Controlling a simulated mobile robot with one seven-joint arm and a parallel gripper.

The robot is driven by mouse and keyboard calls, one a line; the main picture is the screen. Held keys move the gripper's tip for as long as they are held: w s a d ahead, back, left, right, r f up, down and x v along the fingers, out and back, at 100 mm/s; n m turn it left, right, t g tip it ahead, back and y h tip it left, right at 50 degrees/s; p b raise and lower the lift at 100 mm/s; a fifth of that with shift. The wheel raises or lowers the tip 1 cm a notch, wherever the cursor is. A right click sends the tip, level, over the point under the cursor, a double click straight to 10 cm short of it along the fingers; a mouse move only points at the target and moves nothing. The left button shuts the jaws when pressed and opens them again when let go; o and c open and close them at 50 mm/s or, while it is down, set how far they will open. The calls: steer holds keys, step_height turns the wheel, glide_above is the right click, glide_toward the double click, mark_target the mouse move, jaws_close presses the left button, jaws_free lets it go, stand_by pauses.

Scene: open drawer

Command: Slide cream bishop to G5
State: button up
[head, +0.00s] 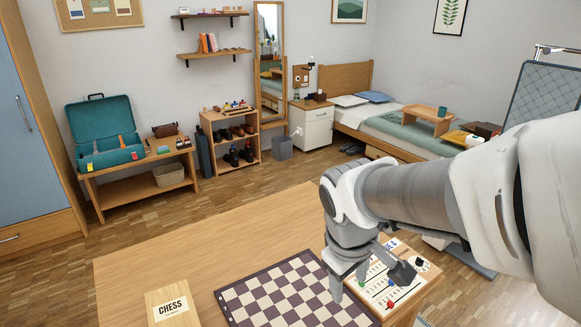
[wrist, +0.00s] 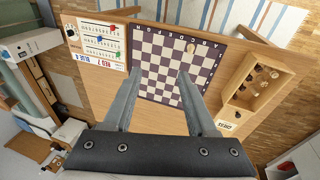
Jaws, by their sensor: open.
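The dark-and-cream chessboard (head: 285,291) lies on the wooden table, its right part hidden by my arm in the head view. The board also shows in the wrist view (wrist: 166,62). One small cream piece, probably the bishop (wrist: 191,47), stands on it near the lettered top edge, right of centre. It does not show in the head view, and its exact shape and square are too small to tell. My gripper (head: 370,280) is open and empty, above the table at the board's right side. In the wrist view its fingers (wrist: 162,73) point toward the board, apart from the piece.
A scoreboard with coloured pegs (wrist: 101,38) lies beside the board, partly behind my gripper in the head view. An open wooden box (wrist: 246,91) holding several pieces is on the opposite side, with a CHESS label (head: 170,308). The table (head: 190,252) is bare behind the board.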

steer(key=w+a+f+n+g, duration=0.1)
steer(key=w+a+f+n, duration=0.1)
steer(key=a+f+n, duration=0.2)
steer(key=w+a+f+n+g+p, duration=0.1)
steer(key=a+f+n, duration=0.3)
steer(key=f, duration=0.5)
steer(key=shift+w+a+f+n+g, duration=0.3)
steer(key=shift+w+a+f+g, duration=0.15)
steer(key=shift+w+a, duration=0.2)
steer(key=f, duration=0.5)
steer(key=d+f+b, duration=0.1)
steer(key=f, duration=0.5)
steer(key=d+f+b, duration=0.1)
steer(key=f, duration=0.5)
steer(key=shift+s+d, duration=0.25)
steer(key=shift+s, duration=0.05)
jaws_close()
